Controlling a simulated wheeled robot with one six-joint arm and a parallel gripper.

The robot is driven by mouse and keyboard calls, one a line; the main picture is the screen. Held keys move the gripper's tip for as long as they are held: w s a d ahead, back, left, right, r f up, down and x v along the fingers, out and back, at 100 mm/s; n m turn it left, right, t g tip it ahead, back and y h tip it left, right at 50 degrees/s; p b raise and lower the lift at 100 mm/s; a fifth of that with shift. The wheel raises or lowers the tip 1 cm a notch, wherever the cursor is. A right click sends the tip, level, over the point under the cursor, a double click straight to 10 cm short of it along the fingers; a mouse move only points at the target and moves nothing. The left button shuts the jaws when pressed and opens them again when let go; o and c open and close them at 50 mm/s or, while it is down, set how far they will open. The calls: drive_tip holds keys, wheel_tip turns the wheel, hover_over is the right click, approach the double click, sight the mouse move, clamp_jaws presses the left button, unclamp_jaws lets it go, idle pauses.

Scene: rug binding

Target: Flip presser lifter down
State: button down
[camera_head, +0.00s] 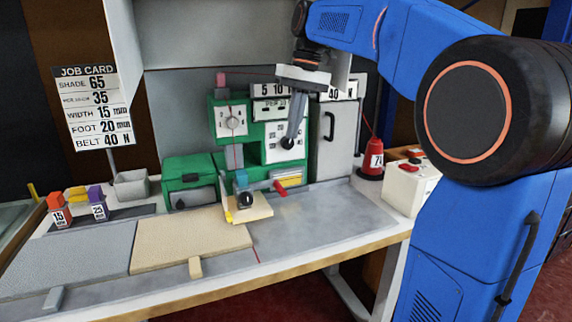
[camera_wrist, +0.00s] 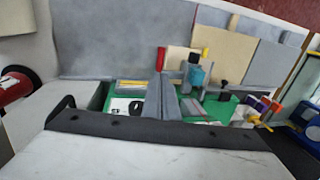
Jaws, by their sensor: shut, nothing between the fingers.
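A green binding machine (camera_head: 255,150) stands on the worktable. A short red lever (camera_head: 279,187), which looks like the presser lifter, sticks out low on its front, close to level with its end slightly raised. In the wrist view the red lever (camera_wrist: 160,58) shows just beyond my fingertips, partly hidden by them. A blue presser part (camera_head: 241,181) with a black knob (camera_head: 246,199) stands left of the lever, over a small cream plate. My gripper (camera_head: 290,138) points down, shut and empty, in front of the machine's upper right dial panel, above and apart from the lever.
A grey cabinet (camera_head: 334,140) and a red cone spool (camera_head: 370,160) stand to the right, beside a white control box (camera_head: 408,187). A beige rug piece (camera_head: 190,240) lies on the table at left. The front right tabletop (camera_head: 310,218) is clear.

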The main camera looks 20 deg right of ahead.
wheel_tip(320, 180, down, 14)
drive_tip(key=a, duration=0.2)
drive_tip(key=shift+a+r, duration=0.2)
drive_tip(key=shift+a, duration=0.15)
drive_tip(key=shift+s+f, duration=0.1)
drive_tip(key=shift+f, duration=1.35)
wheel_tip(320, 180, up, 14)
drive_tip(key=d, duration=0.2)
drive_tip(key=shift+d+r, duration=0.15)
drive_tip(key=shift+d, duration=0.25)
drive_tip(key=s+f+t+h, duration=0.2)
drive_tip(key=s+f+t, duration=0.2)
drive_tip(key=s+f, duration=2.1)
drive_tip(key=s, duration=0.2)
drive_tip(key=shift+s+d+t, duration=0.25)
drive_tip(key=shift+s+t, duration=0.05)
drive_tip(key=shift+t, duration=0.1)
